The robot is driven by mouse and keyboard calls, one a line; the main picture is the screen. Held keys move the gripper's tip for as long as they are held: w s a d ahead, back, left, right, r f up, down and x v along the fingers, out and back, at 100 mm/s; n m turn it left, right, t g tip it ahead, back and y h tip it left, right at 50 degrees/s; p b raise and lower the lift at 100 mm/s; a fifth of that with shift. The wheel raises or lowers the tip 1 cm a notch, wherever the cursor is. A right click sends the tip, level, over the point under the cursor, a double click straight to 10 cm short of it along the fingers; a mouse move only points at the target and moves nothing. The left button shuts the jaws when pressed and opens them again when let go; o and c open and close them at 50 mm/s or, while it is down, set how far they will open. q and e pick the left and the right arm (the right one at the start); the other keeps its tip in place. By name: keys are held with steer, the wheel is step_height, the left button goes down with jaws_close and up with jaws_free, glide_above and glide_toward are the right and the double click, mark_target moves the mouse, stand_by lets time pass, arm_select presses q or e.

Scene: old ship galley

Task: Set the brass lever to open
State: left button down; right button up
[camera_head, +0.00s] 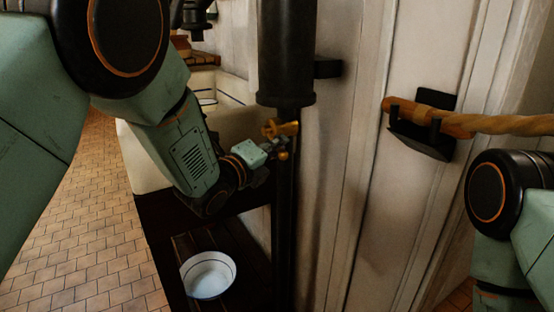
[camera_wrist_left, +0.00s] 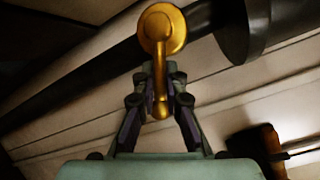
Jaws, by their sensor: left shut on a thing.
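The brass lever (camera_wrist_left: 160,70) sits on a dark vertical pipe (camera_head: 285,210), below the pipe's thick black upper part. In the head view the lever (camera_head: 281,128) shows small at the pipe, partly hidden by my gripper. In the left wrist view it has a round hub at the top and an arm that runs down between my fingers. My left gripper (camera_wrist_left: 161,107) is shut on the lever's arm, with one finger on each side; it also shows in the head view (camera_head: 270,148). My right gripper is out of the head view; only part of my right arm shows.
A white bowl (camera_head: 209,275) stands on a dark wooden surface below my left gripper. A rope with a wooden handle (camera_head: 430,115) hangs on a black wall bracket (camera_head: 421,140) to the right. The pale panelled wall (camera_head: 345,180) lies close behind the pipe. Tiled floor (camera_head: 85,220) is open at left.

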arm_select(q)
steer(key=shift+w+a+f+m+t+h+b, duration=0.1)
steer(key=shift+f+m+t+h+b, duration=0.15)
steer(key=shift+m+b, duration=0.55)
steer(key=shift+w+f+m+t+h+b, duration=0.15)
steer(key=shift+f+m+b, duration=0.15)
steer(key=shift+b, duration=0.9)
steer(key=c, duration=1.4)
jaws_free()
steer(key=r+v, duration=0.1)
steer(key=v, duration=1.1)
steer(key=shift+f, duration=0.45)
